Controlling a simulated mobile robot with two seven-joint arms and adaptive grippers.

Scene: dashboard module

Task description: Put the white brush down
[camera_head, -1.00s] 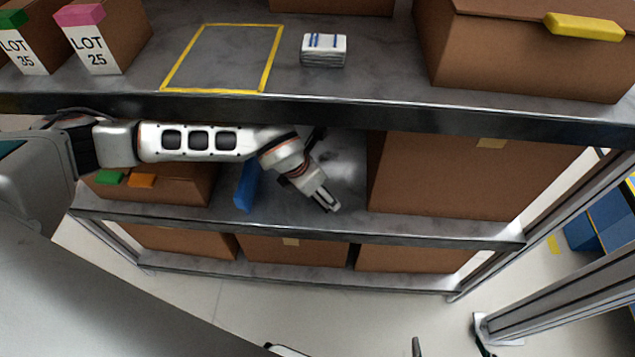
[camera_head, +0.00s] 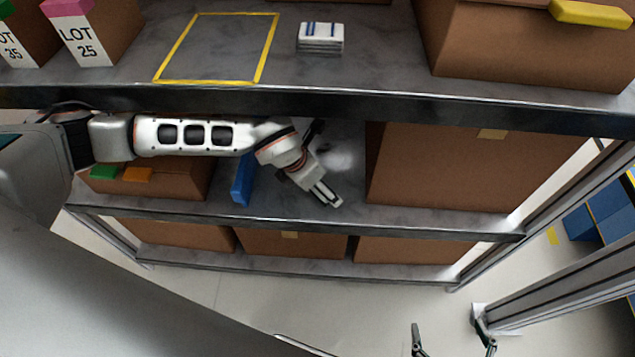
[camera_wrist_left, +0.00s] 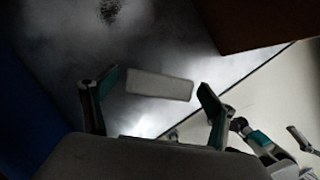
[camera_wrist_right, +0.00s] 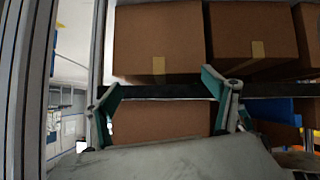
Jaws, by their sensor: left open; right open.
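A pale, white block-like piece (camera_wrist_left: 160,85), which looks like the white brush, lies on the grey middle shelf between the fingers of my left gripper (camera_wrist_left: 157,80) in the left wrist view. The fingers are open, with a gap on each side of it. In the head view my left gripper (camera_head: 326,191) reaches down over the middle shelf, to the right of a blue upright panel; the brush cannot be told apart from the gripper there. My right gripper (camera_head: 453,341) is open and empty at the bottom edge, away from the shelf; it also shows in the right wrist view (camera_wrist_right: 156,85).
The upper shelf edge (camera_head: 300,104) runs above my left arm. A blue panel (camera_head: 242,178) and a large carton (camera_head: 440,170) flank the left gripper. A yellow-outlined area (camera_head: 215,50) and a white striped stack (camera_head: 320,38) are on the upper shelf.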

